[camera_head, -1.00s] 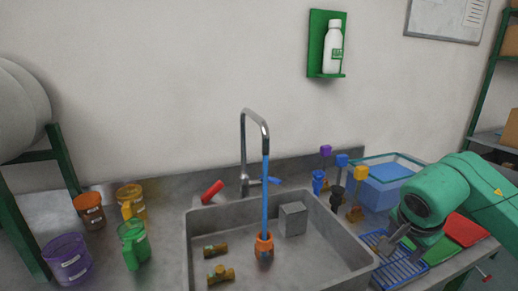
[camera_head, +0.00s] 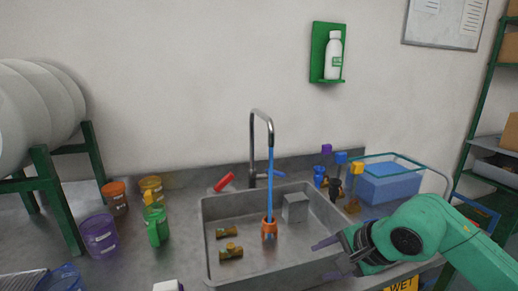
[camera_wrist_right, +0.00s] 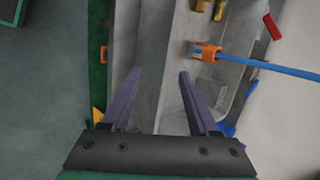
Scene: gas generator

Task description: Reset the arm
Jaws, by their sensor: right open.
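My right arm is green and comes in from the right in the head view. Its gripper (camera_head: 330,258) is open and empty, above the right front rim of the sink (camera_head: 214,245). In the right wrist view the two dark fingers (camera_wrist_right: 157,88) stand apart with nothing between them. My left gripper is not in view.
The sink holds an orange fitting (camera_head: 269,228) on a blue hose (camera_head: 270,185), brass valves (camera_head: 231,253) and a grey block (camera_head: 295,207). Cups (camera_head: 100,236) stand left; a blue-filled tank (camera_head: 388,184) stands back right. A faucet (camera_head: 252,140) rises behind the sink.

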